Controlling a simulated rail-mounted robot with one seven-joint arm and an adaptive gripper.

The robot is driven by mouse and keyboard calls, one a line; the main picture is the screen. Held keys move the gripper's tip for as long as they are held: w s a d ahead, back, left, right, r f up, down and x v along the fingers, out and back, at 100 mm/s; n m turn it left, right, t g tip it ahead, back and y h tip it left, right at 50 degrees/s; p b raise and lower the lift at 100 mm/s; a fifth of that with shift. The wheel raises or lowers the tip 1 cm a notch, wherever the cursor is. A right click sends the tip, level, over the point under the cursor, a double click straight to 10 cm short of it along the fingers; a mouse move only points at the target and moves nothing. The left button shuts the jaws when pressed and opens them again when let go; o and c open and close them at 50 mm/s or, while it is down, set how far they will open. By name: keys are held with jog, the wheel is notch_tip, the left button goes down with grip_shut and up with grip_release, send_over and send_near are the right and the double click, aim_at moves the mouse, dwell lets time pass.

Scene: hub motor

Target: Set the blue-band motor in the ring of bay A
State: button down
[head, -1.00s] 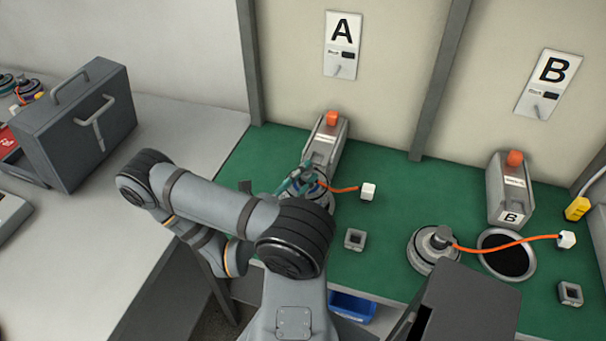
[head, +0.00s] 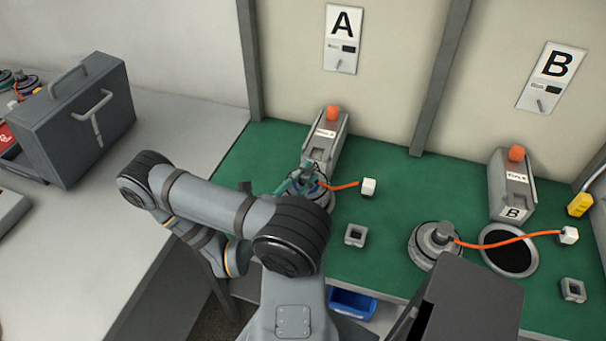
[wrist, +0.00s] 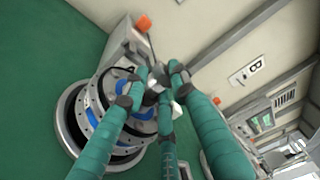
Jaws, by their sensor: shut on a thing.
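The blue-band motor (wrist: 97,102) shows in the wrist view as a round metal body with blue around it and a flange with holes. My gripper (wrist: 160,88), with teal fingers, is shut on the motor's upper end. The ring of bay A (wrist: 66,138) shows as a pale rim with a dark inside, under and beside the motor. The motor looks offset from the ring, partly covering it; I cannot tell whether they touch. In the head view the motor (head: 321,188) is in front of the bay A box, partly hidden by my arm. Its orange cable ends in a white plug (head: 369,187).
The bay A box (head: 335,130) with an orange button stands just behind the motor. A grey square socket (head: 355,235) lies in front. At bay B, another motor (head: 428,246) sits beside an empty ring (head: 534,258). A grey case (head: 80,115) stands on the left bench.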

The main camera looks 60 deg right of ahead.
jog(key=shift+f+b, duration=0.55)
jog(key=shift+f, duration=0.15)
dwell(0.6)
jog(key=c, duration=1.5)
grip_release()
jog(key=shift+c, duration=0.2)
jog(key=shift+o, duration=1)
jog(key=shift+f, duration=0.25)
jog(key=a, duration=1.2)
jog(key=shift+r, duration=0.15)
jog(key=shift+d, duration=0.1)
